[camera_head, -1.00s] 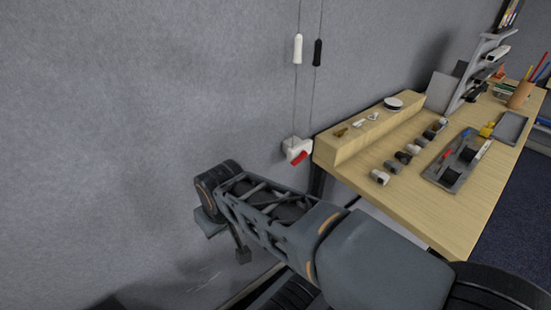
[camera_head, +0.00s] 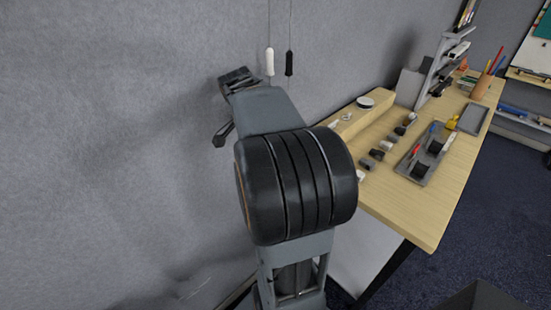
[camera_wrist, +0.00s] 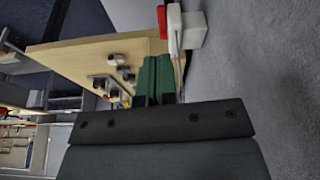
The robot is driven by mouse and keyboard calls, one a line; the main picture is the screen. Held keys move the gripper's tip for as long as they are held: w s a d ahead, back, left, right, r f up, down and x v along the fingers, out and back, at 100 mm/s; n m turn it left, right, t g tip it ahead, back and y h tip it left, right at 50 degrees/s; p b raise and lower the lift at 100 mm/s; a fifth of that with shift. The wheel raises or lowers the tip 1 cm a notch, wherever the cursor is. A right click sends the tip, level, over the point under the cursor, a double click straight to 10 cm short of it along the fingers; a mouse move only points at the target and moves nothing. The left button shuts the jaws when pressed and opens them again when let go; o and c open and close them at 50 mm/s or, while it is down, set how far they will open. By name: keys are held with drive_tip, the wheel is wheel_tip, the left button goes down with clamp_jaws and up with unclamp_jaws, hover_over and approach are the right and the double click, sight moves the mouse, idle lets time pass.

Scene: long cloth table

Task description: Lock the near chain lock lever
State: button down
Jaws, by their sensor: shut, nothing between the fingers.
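The near chain lock (camera_wrist: 194,30) shows in the wrist view at the top, as a white block on the grey wall with a white arm. Its red lever (camera_wrist: 162,20) sticks out at the upper left. My gripper (camera_wrist: 159,62) has its green fingers together and empty. The fingertips point toward the lock and appear just short of it in the picture; I cannot tell whether they touch it. In the head view the lock is hidden behind my arm, and my fingers cannot be made out there.
A white pull handle (camera_head: 270,62) and a black one (camera_head: 289,63) hang on cords by the wall. The wooden table (camera_head: 424,213) stands to the right, with a grey tray (camera_head: 412,172) and several small items. The wall left of my arm is bare.

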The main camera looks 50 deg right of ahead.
drive_tip(key=shift+s+d+r+m, duration=0.1)
drive_tip(key=shift+d+m, duration=0.2)
drive_tip(key=shift+d, duration=0.15)
drive_tip(key=shift+s+d+r+m, duration=0.1)
drive_tip(key=shift+d+m, duration=0.2)
drive_tip(key=shift+d, duration=0.1)
drive_tip(key=shift+f, duration=0.1)
drive_tip(key=p+x, duration=0.1)
drive_tip(key=x, duration=1.2)
drive_tip(key=shift+s+d+f+p, duration=0.1)
drive_tip(key=shift+d+f+p, duration=0.05)
drive_tip(key=shift+f+p, duration=0.2)
drive_tip(key=shift+f+b, duration=0.1)
drive_tip(key=shift+b, duration=0.25)
